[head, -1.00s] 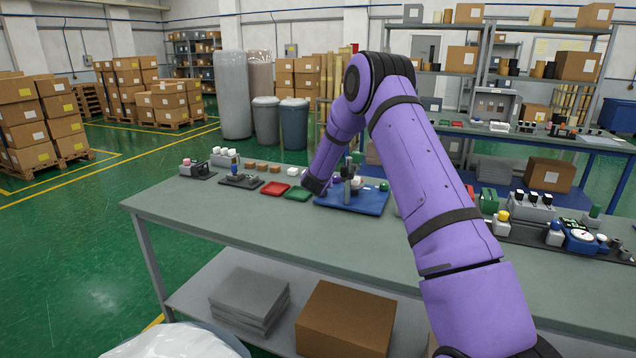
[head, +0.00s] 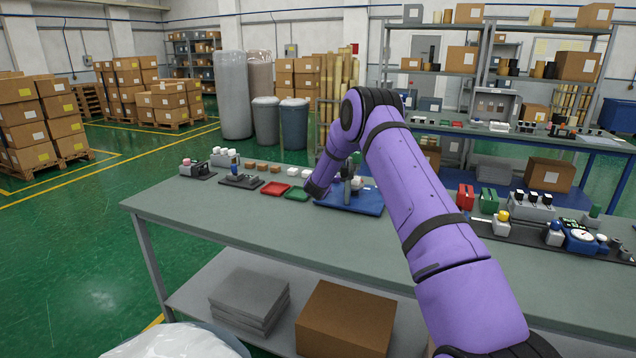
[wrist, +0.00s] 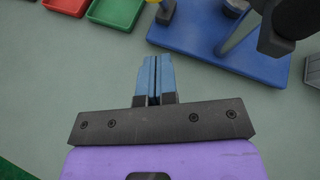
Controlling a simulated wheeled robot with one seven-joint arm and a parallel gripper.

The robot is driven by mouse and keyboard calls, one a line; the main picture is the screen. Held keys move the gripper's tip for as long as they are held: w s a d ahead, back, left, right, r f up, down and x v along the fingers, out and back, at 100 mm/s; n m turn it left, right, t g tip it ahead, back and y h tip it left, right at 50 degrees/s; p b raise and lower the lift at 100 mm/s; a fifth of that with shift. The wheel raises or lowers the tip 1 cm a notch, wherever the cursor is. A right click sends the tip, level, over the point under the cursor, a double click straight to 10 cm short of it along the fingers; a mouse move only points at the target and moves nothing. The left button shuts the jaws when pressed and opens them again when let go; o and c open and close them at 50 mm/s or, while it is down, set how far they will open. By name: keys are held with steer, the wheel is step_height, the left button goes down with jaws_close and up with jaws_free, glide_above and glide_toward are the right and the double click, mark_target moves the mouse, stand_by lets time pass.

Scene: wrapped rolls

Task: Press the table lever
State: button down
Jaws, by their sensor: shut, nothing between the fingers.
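A blue base plate (head: 368,207) lies on the grey-green table, carrying a dark grey upright post (head: 347,188) that I take to be part of the lever device. In the wrist view the blue plate (wrist: 195,42) fills the upper right, with a slanted grey rod (wrist: 238,33) and a thick black part (wrist: 275,40) above it. My gripper (wrist: 155,76) has its blue fingers shut together with nothing between them. The fingertips are over bare tabletop, just short of the plate's near-left edge. In the head view my forearm and dark wrist cover part of the device.
Red (head: 274,188) and green (head: 298,194) shallow trays lie left of the plate. Small blocks and dark-based fixtures (head: 241,181) stand farther left. More devices, including a blue gauge (head: 581,238), stand on the right. The tabletop's front strip is clear.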

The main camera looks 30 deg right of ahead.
steer(key=w+d, duration=0.3)
steer(key=w, duration=0.3)
steer(key=shift+w+d+f, duration=0.15)
steer(key=shift+w+f, duration=0.1)
steer(key=shift+r, duration=0.15)
